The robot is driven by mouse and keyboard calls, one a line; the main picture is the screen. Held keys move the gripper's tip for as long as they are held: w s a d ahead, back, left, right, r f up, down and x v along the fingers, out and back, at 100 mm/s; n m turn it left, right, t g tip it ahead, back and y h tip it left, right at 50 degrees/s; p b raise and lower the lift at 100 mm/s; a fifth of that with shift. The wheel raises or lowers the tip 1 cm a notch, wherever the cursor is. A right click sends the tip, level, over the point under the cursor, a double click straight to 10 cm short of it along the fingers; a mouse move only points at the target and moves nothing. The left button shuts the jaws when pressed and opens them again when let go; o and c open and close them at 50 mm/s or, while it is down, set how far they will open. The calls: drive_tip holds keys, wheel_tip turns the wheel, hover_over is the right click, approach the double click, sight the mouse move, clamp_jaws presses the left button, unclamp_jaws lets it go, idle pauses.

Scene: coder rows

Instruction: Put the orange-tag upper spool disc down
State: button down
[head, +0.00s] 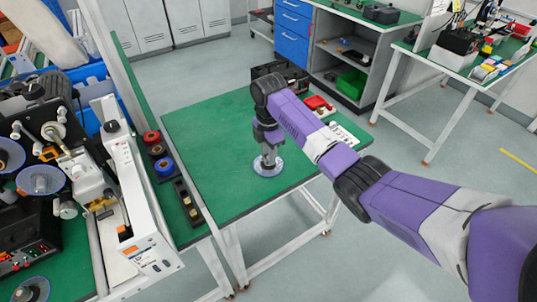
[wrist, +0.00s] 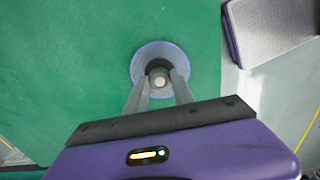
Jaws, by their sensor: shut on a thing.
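A pale, see-through spool disc with a bluish rim (head: 274,171) is at my gripper's tip over the green table (head: 200,125). In the wrist view the disc (wrist: 140,62) lies around the fingertips, with a dark ring and a light round hub at its centre. My gripper (head: 267,154) points straight down, and in the wrist view its two fingers (wrist: 159,84) close on the hub. The disc looks level and at or very near the tabletop; I cannot tell if it touches. No orange tag shows on it.
A machine with reels and a white panel (head: 135,190) stands at the left. Red (head: 152,137) and blue (head: 164,166) rolls sit on the strip beside it. A black case (head: 280,72) and red bins (head: 318,104) are at the table's back. The table's front left is clear.

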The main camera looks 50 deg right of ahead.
drive_tip(key=shift+f, duration=0.25)
drive_tip(key=c, duration=1.1)
unclamp_jaws()
drive_tip(key=shift+f, duration=0.1)
wheel_tip(320, 180, up, 12)
drive_tip(key=shift+r+p, duration=0.1)
drive_tip(key=shift+p, duration=0.4)
